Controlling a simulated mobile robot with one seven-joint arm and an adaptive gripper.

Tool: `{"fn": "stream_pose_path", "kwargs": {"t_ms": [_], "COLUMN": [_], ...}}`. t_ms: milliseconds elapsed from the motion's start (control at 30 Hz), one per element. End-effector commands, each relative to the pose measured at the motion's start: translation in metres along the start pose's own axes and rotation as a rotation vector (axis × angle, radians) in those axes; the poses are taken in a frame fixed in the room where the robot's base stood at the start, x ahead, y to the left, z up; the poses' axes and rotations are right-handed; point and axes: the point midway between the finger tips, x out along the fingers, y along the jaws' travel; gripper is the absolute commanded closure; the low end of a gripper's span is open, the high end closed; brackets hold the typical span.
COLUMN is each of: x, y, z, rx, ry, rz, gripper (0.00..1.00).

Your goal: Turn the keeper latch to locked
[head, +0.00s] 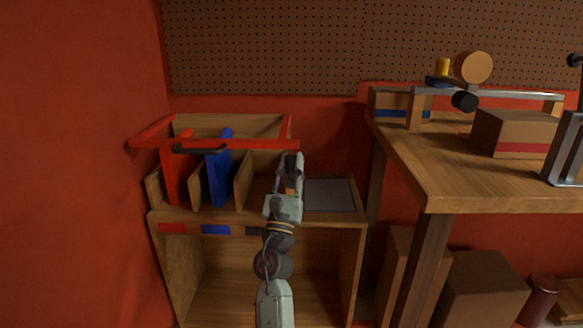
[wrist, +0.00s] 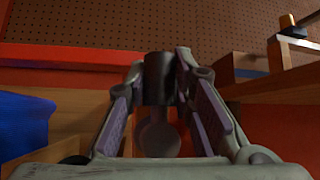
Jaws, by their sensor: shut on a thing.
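My gripper (head: 291,160) is at the right end of the red frame (head: 240,144), above the wooden cabinet. In the wrist view my gripper (wrist: 160,75) has its fingers on both sides of a dark cylindrical knob (wrist: 158,78), shut on it. A rounded grey part (wrist: 158,138) shows below the knob, between the fingers. The knob may be the keeper latch; its locked or unlocked position cannot be told. In the head view my fingers hide it. A black handle (head: 200,150) is on the front bar of the red frame.
A blue panel (head: 219,170) and a red panel (head: 172,175) stand in slots left of my gripper. A grey pad (head: 330,195) lies on the cabinet top to the right. A wooden workbench (head: 450,185) with boxes stands further right. A red wall closes the left side.

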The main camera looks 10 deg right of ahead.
Motion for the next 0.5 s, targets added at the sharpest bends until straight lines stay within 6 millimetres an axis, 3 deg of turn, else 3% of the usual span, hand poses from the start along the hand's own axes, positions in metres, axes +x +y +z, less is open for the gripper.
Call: {"fn": "stream_pose_path", "kwargs": {"t_ms": [133, 167, 433, 500], "x": [-0.0004, -0.0004, -0.0001, -0.0001], "y": [0.0013, 0.0014, 0.001, 0.0009], "z": [0.0, 0.0001, 0.0001, 0.0001], "rx": [-0.005, -0.004, -0.002, -0.002], "ry": [0.0, 0.0, 0.0, 0.0], "rz": [0.003, 0.003, 0.002, 0.002], "gripper": [1.0, 0.76, 0.58, 0.57]}}
